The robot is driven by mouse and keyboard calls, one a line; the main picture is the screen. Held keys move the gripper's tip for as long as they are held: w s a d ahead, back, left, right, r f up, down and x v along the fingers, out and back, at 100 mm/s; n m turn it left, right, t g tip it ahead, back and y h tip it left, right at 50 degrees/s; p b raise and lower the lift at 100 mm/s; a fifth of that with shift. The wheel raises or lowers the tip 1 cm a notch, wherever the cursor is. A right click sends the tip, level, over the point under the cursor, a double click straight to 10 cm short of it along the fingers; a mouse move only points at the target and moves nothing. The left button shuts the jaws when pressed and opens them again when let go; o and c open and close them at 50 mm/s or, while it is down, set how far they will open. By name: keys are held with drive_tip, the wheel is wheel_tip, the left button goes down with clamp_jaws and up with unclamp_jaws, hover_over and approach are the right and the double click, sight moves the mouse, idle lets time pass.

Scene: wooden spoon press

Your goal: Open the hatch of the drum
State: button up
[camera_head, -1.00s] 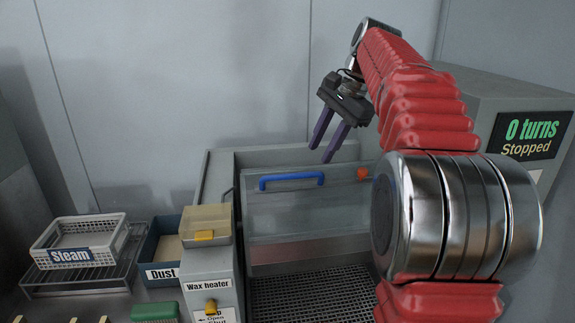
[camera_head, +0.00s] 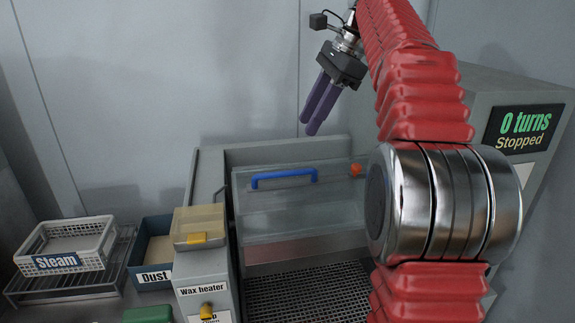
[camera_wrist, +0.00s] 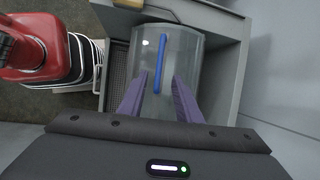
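The drum (camera_head: 300,212) is a clear, rounded see-through cylinder set in a grey housing. A blue bar handle (camera_head: 284,176) runs along its upper side, seemingly on the hatch, which looks closed. A small orange-red piece (camera_head: 356,169) sits at the drum's right end. My gripper (camera_head: 312,127), with purple fingers, hangs above and behind the drum, apart from the handle. In the wrist view the drum (camera_wrist: 185,60) and the upright blue handle (camera_wrist: 160,62) lie beyond and between the fingers. The fingers are spread with nothing between them; my gripper is open.
A display box (camera_head: 525,128) reading "0 turns Stopped" stands right. Left of the drum are the wax heater (camera_head: 204,268), a Dust bin (camera_head: 154,277) and a white Steam basket (camera_head: 68,245) on a rack. A dark grate (camera_head: 305,295) lies in front. A wall stands behind.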

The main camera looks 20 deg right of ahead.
sight(282, 173)
drive_tip(key=shift+f, duration=0.1)
drive_tip(key=shift+x, duration=6.8)
drive_tip(key=shift+c, duration=0.3)
clamp_jaws()
drive_tip(key=shift+d, duration=0.3)
drive_tip(key=shift+s+a, duration=0.1)
drive_tip(key=shift+a, duration=0.3)
